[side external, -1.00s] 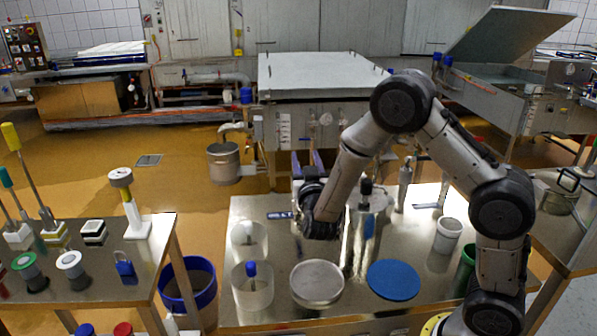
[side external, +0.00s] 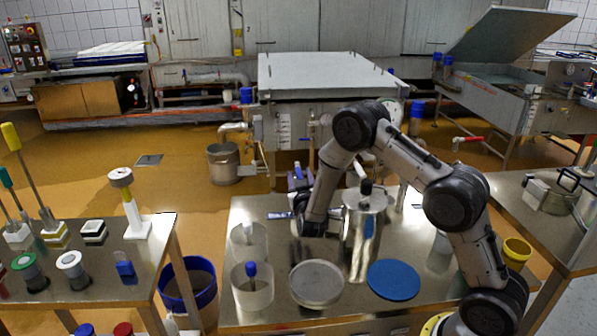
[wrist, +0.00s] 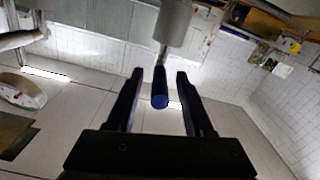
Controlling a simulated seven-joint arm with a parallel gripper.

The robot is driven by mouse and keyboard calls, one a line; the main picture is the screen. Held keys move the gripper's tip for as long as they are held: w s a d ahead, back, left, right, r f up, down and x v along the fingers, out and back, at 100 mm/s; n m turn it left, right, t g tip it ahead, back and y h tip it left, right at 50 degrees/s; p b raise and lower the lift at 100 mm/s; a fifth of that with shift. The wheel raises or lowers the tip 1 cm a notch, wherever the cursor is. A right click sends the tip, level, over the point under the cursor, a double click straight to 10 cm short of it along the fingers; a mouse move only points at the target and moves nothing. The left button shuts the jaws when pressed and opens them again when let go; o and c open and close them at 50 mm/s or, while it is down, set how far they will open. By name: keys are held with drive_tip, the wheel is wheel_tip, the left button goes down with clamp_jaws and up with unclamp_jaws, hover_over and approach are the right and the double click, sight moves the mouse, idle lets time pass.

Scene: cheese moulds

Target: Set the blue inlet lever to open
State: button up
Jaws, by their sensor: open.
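The blue lever (wrist: 160,88) shows in the wrist view as a short blue-tipped handle on a thin stem under a grey cylinder (wrist: 174,22). My gripper (wrist: 160,80) is open, with one dark finger on each side of the lever. Gaps show between the lever and both fingers, so it looks unclasped. In the side external view my gripper (side external: 299,178) is low in front of the large steel vat (side external: 325,75). I cannot make out the lever there for certain.
A tall steel can (side external: 365,235) stands close right of my gripper. Clear beakers (side external: 252,290), a grey disc (side external: 316,283) and a blue disc (side external: 393,280) occupy the front of the steel table. A second table (side external: 150,240) stands left. A yellow cup (side external: 517,252) is at right.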

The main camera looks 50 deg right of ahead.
sight(299, 168)
drive_tip(key=shift+x, duration=1.65)
clamp_jaws()
